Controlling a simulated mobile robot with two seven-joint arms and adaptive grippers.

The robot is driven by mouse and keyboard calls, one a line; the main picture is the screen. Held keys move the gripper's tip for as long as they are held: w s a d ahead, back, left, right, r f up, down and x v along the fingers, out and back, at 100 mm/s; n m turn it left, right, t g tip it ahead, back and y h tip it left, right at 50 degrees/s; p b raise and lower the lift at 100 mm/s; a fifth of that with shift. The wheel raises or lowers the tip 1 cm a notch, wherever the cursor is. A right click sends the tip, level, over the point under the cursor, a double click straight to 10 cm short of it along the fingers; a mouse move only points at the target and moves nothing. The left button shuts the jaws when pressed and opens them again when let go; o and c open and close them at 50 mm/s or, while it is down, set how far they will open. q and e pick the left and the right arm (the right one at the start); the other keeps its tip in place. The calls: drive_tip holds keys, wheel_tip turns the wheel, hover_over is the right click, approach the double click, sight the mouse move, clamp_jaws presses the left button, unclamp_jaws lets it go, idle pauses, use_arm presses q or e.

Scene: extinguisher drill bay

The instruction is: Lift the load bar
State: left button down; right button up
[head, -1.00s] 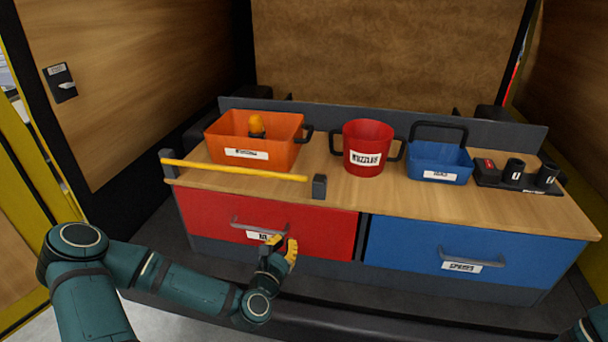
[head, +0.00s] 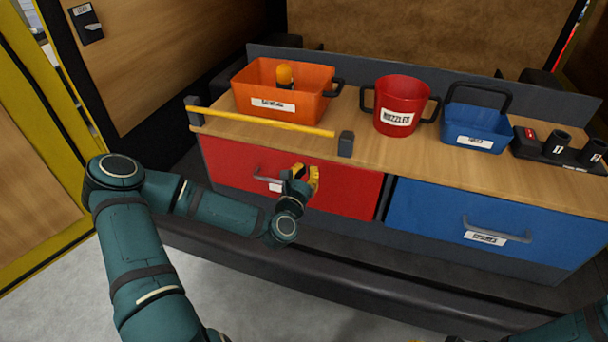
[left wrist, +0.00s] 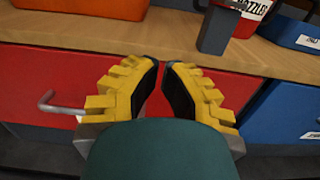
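The load bar (head: 265,122) is a thin yellow bar along the front left edge of the wooden counter. It rests between two dark grey posts, a left post (head: 194,112) and a right post (head: 345,144). My left gripper (head: 306,176) is in front of the red drawer, below the bar's right half and apart from it. In the left wrist view its yellow, black-padded fingers (left wrist: 161,66) are apart with nothing between them. The right post (left wrist: 215,30) shows there; the bar does not.
An orange bin (head: 320,104) stands behind the bar. A red bucket (head: 402,105), a blue caddy (head: 475,136) and a dark holder (head: 560,152) stand to the right. The red drawer's handle (head: 270,176) is beside my left gripper. The blue drawer (head: 500,220) is closed.

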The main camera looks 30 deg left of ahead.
use_arm(q)
drive_tip(key=w+a+r, duration=0.1)
drive_tip(key=w+r, duration=0.3)
drive_tip(key=w, duration=0.2)
drive_tip(key=shift+w+a+r, duration=0.15)
drive_tip(key=shift+w+a, duration=0.1)
